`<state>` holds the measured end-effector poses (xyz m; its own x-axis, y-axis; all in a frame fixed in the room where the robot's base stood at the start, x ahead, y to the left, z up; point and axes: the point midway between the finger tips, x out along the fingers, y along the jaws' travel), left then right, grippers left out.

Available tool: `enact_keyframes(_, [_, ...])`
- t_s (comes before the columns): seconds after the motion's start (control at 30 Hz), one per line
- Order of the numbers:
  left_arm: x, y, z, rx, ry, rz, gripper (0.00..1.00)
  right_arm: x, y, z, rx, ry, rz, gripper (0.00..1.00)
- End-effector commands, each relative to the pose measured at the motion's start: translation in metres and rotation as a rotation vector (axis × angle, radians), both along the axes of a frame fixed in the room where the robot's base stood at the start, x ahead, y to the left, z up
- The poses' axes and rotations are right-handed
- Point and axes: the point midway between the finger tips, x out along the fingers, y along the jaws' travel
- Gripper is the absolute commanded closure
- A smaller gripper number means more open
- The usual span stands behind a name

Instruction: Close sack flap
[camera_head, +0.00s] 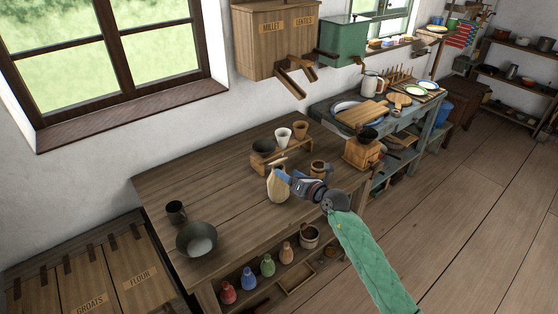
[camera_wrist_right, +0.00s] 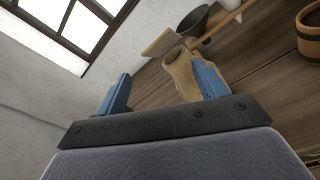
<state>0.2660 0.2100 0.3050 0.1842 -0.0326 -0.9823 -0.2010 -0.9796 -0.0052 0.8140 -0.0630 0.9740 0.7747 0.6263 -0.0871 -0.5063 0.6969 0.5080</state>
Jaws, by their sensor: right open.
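A small tan sack (camera_head: 278,186) stands on the wooden worktable, near its front edge. In the right wrist view the sack (camera_wrist_right: 182,77) shows a raised, open-looking rim at its top; I cannot tell the flap apart from the rest. My right gripper (camera_head: 289,178) is at the sack's right side, close to its upper part. Its blue fingers are apart in the right wrist view (camera_wrist_right: 160,84). One finger overlaps the sack's edge in that view; I cannot tell whether they touch. My left gripper is not in view.
Behind the sack stands a wooden rack with cups (camera_head: 284,137). A wooden grinder (camera_head: 362,153) is to the right. A metal bowl (camera_head: 197,240) and a dark mug (camera_head: 176,211) are at the table's left. The tabletop between mug and sack is clear.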

Motion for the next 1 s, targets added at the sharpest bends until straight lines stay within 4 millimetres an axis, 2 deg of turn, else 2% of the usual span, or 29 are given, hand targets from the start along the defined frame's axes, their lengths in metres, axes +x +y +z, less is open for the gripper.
enact_keyframes(0.2, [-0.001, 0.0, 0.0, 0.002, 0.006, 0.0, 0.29, 0.006, -0.007, 0.015, -0.231, -0.278, -0.03, 0.29])
enact_keyframes(0.33, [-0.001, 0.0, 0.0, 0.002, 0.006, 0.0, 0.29, 0.007, -0.007, 0.017, -0.325, -0.36, -0.031, 0.29])
enact_keyframes(0.57, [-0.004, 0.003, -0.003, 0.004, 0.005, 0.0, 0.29, 0.013, -0.003, 0.019, -0.374, -0.395, -0.027, 0.29])
enact_keyframes(1.0, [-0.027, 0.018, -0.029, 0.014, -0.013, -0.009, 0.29, 0.059, 0.031, 0.019, -0.373, -0.394, -0.026, 0.29])
